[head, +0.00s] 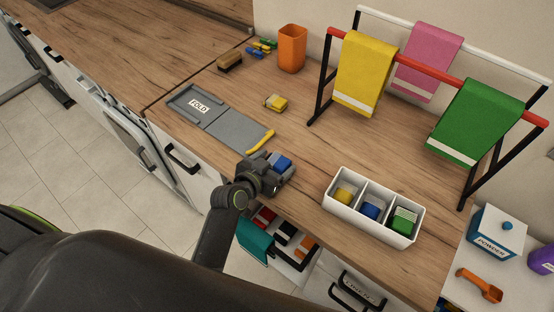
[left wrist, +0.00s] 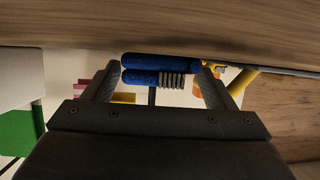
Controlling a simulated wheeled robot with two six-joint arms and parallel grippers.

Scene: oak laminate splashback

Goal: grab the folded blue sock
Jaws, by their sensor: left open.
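The folded blue sock (head: 282,163) lies on the wooden counter near its front edge. In the left wrist view the sock (left wrist: 150,69) shows as two stacked blue layers with a grey ribbed cuff. My left gripper (head: 274,170) is open and low at the counter, with the sock between its fingertips. In the left wrist view the open left gripper (left wrist: 157,84) has one finger on each side of the sock; I cannot tell whether either touches it. The gripper hides part of the sock in the head view. My right gripper is not in view.
A white divided box (head: 372,230) with yellow, blue and green folded items stands to the right. A grey fold board (head: 232,131) and a yellow clip-like strip (head: 261,141) lie left. A drying rack (head: 471,96) with cloths stands behind. An open drawer (head: 285,258) is below.

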